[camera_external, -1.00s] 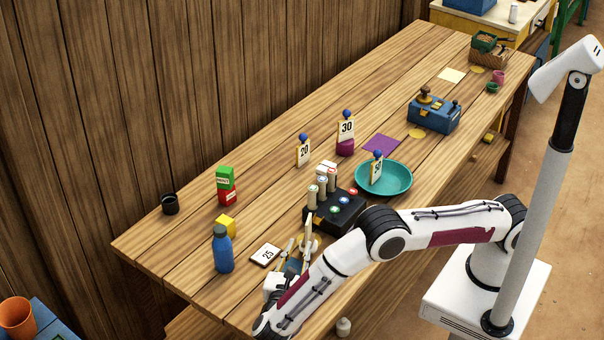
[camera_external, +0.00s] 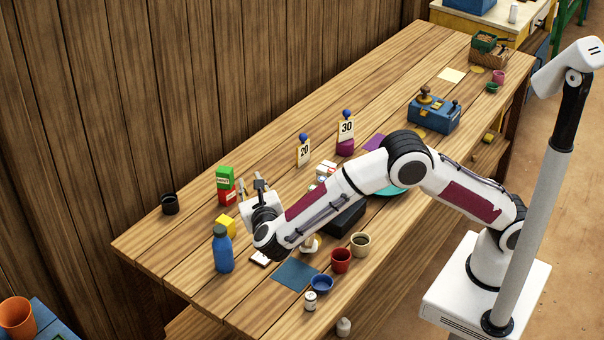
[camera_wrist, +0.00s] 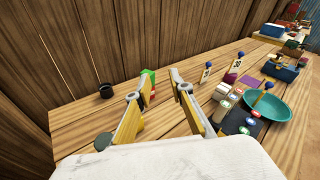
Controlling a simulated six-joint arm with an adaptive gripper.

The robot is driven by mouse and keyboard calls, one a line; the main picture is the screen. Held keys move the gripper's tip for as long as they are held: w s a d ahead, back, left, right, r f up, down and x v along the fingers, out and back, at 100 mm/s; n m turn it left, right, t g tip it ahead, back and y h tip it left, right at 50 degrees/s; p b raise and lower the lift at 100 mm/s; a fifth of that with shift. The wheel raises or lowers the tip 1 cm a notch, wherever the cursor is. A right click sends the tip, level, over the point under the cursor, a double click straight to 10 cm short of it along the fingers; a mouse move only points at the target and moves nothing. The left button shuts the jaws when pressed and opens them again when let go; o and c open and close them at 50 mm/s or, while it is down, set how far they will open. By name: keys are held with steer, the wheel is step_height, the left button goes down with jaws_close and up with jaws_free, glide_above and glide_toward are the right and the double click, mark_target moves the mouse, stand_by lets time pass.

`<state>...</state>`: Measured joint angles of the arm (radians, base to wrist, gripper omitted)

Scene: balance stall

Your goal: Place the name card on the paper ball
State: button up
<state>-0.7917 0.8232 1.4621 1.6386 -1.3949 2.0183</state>
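My gripper (camera_external: 259,186) is raised over the near-left part of the table, just right of the stacked green and red boxes. In the wrist view its two yellow-sided fingers (camera_wrist: 162,77) are apart with nothing between them. A flat white card (camera_external: 260,259) lies on the table, partly hidden behind my wrist. Upright number cards with blue balls on top are the 20 card (camera_external: 303,154) and the 30 card (camera_external: 346,130). I cannot tell which card is the name card. I cannot clearly make out a paper ball.
The green box (camera_external: 224,173) sits on the red box (camera_external: 226,190). Around them are a black cup (camera_external: 170,204), yellow block (camera_external: 226,224) and blue bottle (camera_external: 222,252). A red cup (camera_external: 341,260) and blue bowl (camera_external: 321,283) are near the front edge. A teal plate (camera_wrist: 283,108) is farther right.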

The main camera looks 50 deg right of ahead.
steer(key=w+d+r+n+t+y, duration=0.2)
steer(key=r+n+y, duration=0.3)
steer(key=r+n, duration=0.35)
steer(key=w+d+r+n+t+y, duration=0.1)
steer(key=d+r+n+y, duration=0.1)
steer(key=r+n+y, duration=0.5)
steer(key=s+d+r+n+g+y, duration=0.1)
steer(key=s+d+r+n, duration=0.1)
steer(key=s+n, duration=0.35)
steer(key=s+d+r+n+g+y, duration=0.1)
steer(key=s+d+r+n, duration=0.15)
steer(key=s+n, duration=0.3)
steer(key=s+d+f+n+g+h, duration=0.1)
steer(key=s+d+f+n, duration=0.3)
steer(key=s, duration=0.6)
steer(key=s+d+f+n+g+h, duration=0.1)
steer(key=s+d+f+n+g, duration=0.3)
steer(key=s+d, duration=0.3)
steer(key=s+d+f+n+g+h, duration=0.2)
steer(key=s+d+f+n, duration=0.4)
steer(key=s, duration=0.8)
steer(key=shift+s+f+g, duration=0.35)
steer(key=shift+g, duration=0.05)
